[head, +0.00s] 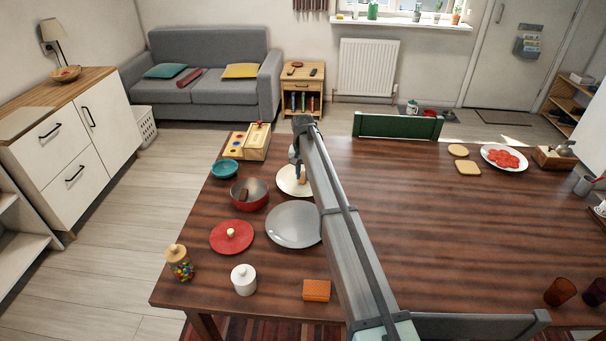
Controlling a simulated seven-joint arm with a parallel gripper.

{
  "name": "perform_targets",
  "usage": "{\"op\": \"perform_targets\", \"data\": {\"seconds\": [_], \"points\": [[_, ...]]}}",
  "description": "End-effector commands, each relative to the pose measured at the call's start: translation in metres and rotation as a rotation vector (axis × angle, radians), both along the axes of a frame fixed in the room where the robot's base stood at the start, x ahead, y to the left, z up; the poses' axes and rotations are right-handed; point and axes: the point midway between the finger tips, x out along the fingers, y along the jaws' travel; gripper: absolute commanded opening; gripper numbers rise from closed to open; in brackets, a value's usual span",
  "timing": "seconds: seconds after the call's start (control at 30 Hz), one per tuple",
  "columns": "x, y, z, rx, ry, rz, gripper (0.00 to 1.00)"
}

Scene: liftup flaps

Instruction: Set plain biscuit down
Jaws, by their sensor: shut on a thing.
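My gripper (296,166) is at the far end of my arm, low over a cream plate (284,184) on the table's far left part. It is shut on a small tan thing (302,178), seen nearly edge-on, which I take to be the plain biscuit. My arm hides part of the gripper and the right side of the plate. I cannot tell whether the biscuit touches the plate. Two other flat tan pieces, one round (458,150) and one squarer (468,168), lie on the table at the far right.
Near the cream plate are a red pot (249,196), a teal bowl (224,169), a grey plate (291,226) and a wooden box (250,145). A red lid (231,237), jars and an orange block (317,290) stand nearer.

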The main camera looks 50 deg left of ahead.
Motion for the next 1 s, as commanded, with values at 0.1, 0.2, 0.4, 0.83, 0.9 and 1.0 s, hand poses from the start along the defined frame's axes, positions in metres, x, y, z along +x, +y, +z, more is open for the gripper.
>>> {"op": "perform_targets", "data": {"seconds": [0.1,0.2,0.4,0.83,0.9,1.0], "points": [[0.0001,0.0001,-0.0035,0.001,-0.001,0.000,0.00],[0.0001,0.0001,-0.0031,0.001,-0.001,0.000,0.00],[0.0000,0.0000,-0.0060,0.000,0.000,0.000,0.00],[0.0000,0.0000,-0.0057,0.000,0.000,0.000,0.50],[0.0000,0.0000,-0.0056,0.000,0.000,0.000,0.50],[0.0001,0.0001,-0.0026,0.001,-0.001,0.000,0.50]]}}
